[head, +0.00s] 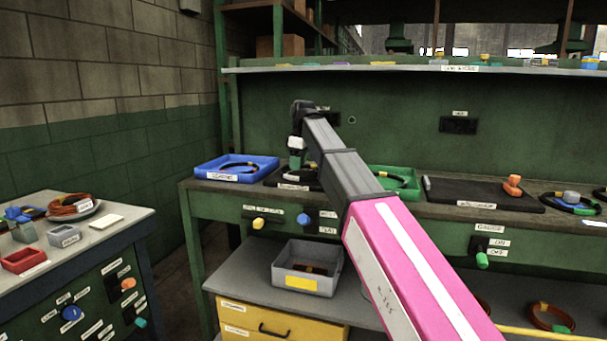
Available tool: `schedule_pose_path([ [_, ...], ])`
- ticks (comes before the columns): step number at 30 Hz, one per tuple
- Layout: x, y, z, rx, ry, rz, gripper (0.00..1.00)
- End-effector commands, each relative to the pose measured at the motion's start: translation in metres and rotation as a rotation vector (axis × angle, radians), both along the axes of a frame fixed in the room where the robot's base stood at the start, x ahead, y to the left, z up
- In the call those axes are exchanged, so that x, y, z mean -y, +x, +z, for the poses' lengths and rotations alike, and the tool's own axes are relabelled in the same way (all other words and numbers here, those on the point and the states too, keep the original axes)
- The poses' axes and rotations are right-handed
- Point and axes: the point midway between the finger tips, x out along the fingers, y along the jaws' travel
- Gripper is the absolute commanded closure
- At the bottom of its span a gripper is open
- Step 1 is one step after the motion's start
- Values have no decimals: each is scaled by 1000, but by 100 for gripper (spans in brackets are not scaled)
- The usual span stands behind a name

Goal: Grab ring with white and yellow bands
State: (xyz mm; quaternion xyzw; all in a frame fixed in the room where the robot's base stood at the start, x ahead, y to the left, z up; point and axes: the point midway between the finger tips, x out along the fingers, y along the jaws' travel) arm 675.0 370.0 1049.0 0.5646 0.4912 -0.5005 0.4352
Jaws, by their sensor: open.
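My arm reaches over the green workbench, and my gripper (296,165) points down above a dark mat (290,183) between two trays. It is small in this view, and I see nothing held in it. A dark ring (240,165) with a small yellowish patch lies in the blue tray (207,172), left of my gripper. Another dark ring (393,179) with a light mark lies in the green tray (412,190), partly hidden by my arm. The bands are too small to tell which ring has white and yellow ones.
More rings lie at the bench's right end (574,208) and on the lower shelf (550,318). A black mat (470,193) carries an orange part (513,185). A grey bin (306,252) stands below the bench. An orange coil (70,205) lies on the left table. A shelf (400,67) runs above.

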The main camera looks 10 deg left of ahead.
Motion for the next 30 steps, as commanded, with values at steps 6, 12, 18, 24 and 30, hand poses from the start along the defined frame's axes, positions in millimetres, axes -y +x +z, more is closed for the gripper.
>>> schedule_pose_path([
  [6,-1,-4,-31,-1,-1,0,56],
  [12,-3,-2,-43,2,0,-1,56],
  [18,-3,-2,-43,1,0,-1,76],
  [24,-3,-2,-43,1,0,-1,100],
  [30,-3,-2,-42,1,1,0,100],
])
